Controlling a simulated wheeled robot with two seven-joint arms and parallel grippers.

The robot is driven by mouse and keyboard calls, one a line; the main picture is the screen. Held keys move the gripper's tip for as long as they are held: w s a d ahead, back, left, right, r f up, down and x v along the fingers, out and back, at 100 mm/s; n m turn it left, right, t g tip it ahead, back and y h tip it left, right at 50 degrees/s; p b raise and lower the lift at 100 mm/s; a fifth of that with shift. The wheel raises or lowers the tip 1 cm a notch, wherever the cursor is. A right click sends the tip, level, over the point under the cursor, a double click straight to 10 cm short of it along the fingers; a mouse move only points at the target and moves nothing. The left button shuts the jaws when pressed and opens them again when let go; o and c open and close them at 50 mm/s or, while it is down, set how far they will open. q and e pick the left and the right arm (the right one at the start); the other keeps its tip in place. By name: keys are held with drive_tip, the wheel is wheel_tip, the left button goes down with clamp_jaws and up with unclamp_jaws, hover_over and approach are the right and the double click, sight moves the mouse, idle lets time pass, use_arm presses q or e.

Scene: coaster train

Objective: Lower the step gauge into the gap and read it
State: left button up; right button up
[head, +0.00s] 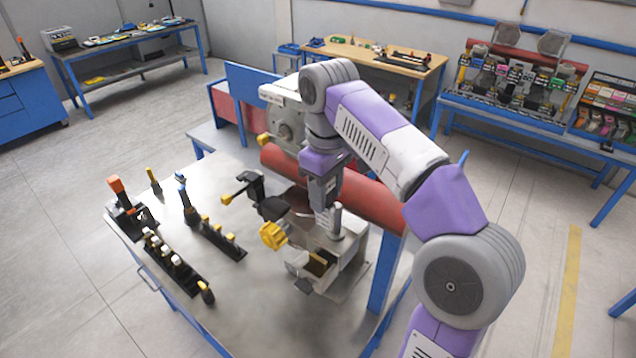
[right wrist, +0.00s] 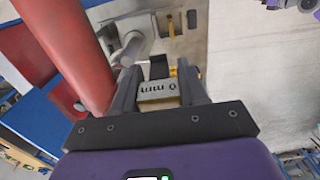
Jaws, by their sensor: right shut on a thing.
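My right gripper (head: 322,206) points down over the grey machine on the workbench. In the right wrist view the same gripper (right wrist: 158,76) is shut on the step gauge (right wrist: 158,91), a small pale block with upside-down "mm" lettering and a yellowish lower edge. In the head view the gauge is hidden by my gripper and arm. I cannot make out the gap, or whether the gauge touches anything. My left gripper is not in view.
On the bench (head: 235,290) left of the machine stand an orange-topped tool (head: 122,195) and black racks of small tools (head: 172,262). The red roller (right wrist: 72,50) runs close left of my gripper in the right wrist view.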

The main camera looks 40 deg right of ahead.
sight(326, 222)
drive_tip(key=shift+s, duration=0.3)
drive_tip(key=shift+w+f, duration=0.1)
drive_tip(key=shift+w, duration=0.1)
wheel_tip(326, 222, down, 2)
drive_tip(key=shift+s+b, duration=0.15)
drive_tip(key=shift+b, duration=0.65)
wheel_tip(326, 222, down, 2)
drive_tip(key=shift+b, duration=0.7)
drive_tip(key=shift+f+b, duration=1.1)
drive_tip(key=shift+f, duration=0.65)
drive_tip(key=shift+f+b, duration=0.7)
drive_tip(key=shift+f, duration=0.25)
drive_tip(key=shift+a, duration=0.1)
drive_tip(key=shift+f+b, duration=0.35)
drive_tip(key=shift+f, duration=0.5)
drive_tip(key=shift+a, duration=0.15)
idle(0.9)
